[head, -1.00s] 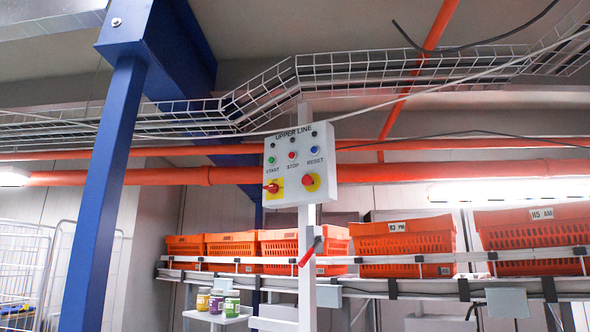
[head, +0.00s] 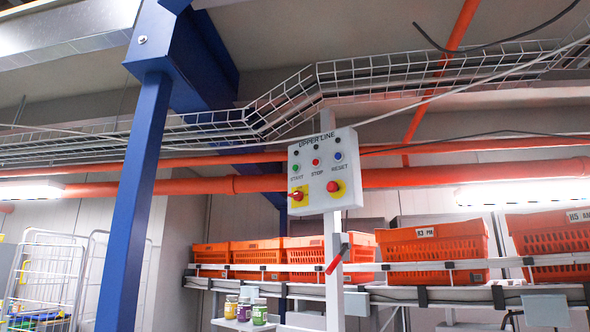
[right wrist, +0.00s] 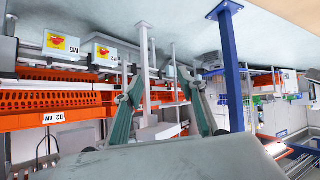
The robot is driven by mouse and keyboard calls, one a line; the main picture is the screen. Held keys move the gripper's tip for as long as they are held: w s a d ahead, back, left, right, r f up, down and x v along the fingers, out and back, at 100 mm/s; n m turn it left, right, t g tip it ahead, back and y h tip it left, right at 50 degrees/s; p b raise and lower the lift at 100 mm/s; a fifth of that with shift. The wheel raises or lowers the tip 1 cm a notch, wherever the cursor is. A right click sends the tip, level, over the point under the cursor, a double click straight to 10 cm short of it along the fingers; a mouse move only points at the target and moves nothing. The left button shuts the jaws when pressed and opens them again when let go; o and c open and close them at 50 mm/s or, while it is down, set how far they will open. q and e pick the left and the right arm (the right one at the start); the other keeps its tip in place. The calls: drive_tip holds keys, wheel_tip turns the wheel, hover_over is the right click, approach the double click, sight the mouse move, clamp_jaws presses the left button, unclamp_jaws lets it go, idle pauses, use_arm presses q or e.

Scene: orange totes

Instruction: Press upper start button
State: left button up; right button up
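In the head view a white control box (head: 323,170) labelled UPPER LINE is fixed to a pale post. A green button (head: 296,168) sits above the word START, at the left of its row. A red STOP button (head: 316,162) and a blue RESET button (head: 338,156) are to its right. Neither gripper shows in the head view. In the right wrist view my right gripper (right wrist: 164,92) has its two grey-green fingers spread apart, with nothing held between them. I cannot make out the green START button in that view. My left gripper is in no view.
A blue column (head: 135,195) stands left of the box. Below the box's buttons are a red switch (head: 297,197) and a red mushroom button (head: 334,187) on yellow plates. Orange totes (head: 432,247) line the rack behind. The wrist view shows pale boxes with yellow plates (right wrist: 63,43).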

clamp_jaws()
idle(1.1)
idle(0.3)
